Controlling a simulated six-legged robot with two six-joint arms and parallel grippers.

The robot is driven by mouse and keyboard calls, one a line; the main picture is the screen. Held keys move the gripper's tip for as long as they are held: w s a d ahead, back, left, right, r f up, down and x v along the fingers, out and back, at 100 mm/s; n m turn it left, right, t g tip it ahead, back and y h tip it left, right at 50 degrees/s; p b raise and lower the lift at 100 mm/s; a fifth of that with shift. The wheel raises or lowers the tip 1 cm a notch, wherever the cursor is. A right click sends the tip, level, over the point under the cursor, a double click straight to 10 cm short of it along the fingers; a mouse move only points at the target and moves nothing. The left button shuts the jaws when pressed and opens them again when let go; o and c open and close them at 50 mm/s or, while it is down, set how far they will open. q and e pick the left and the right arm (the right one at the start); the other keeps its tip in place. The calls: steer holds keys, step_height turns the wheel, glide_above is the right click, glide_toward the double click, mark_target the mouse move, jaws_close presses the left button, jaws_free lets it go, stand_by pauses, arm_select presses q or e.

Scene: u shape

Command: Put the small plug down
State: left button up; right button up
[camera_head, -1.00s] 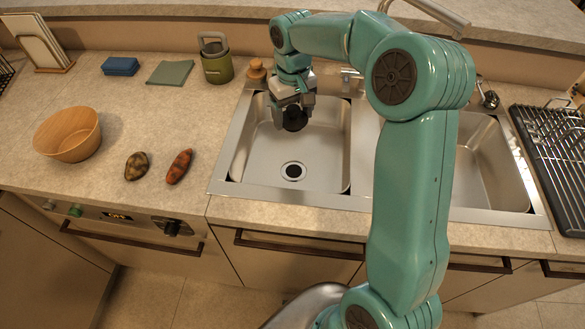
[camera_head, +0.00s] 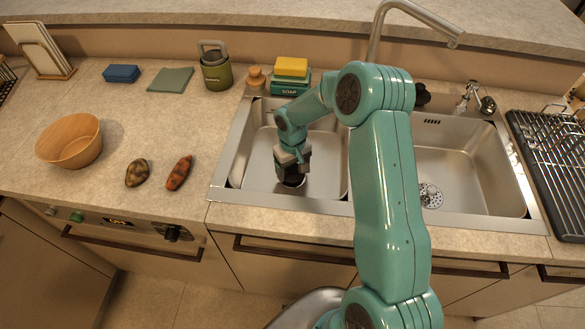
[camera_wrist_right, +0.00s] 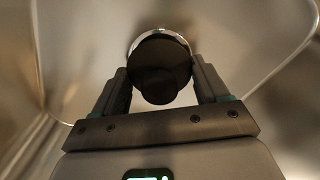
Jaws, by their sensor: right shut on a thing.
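The small plug (camera_wrist_right: 161,68) is a round black stopper with a knob. In the right wrist view it sits between the two fingers of my right gripper (camera_wrist_right: 160,88), which is shut on it. A shiny metal drain rim (camera_wrist_right: 181,37) shows just behind the plug's edge. In the head view my right gripper (camera_head: 291,178) is low in the left sink basin (camera_head: 243,172), over the place of its drain. The plug is a dark shape (camera_head: 290,180) under the fingers there. I cannot tell whether it touches the drain. My left gripper is not in view.
The right basin (camera_head: 470,165) holds a metal strainer (camera_head: 430,195). A soap box with a yellow sponge (camera_head: 291,67) stands behind the left basin, near a tall faucet (camera_head: 376,35). A wooden bowl (camera_head: 70,141) and two potato-like items (camera_head: 137,172) lie on the left counter.

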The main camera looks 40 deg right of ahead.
steer(key=shift+w+f, duration=0.15)
steer(key=shift+f, duration=0.35)
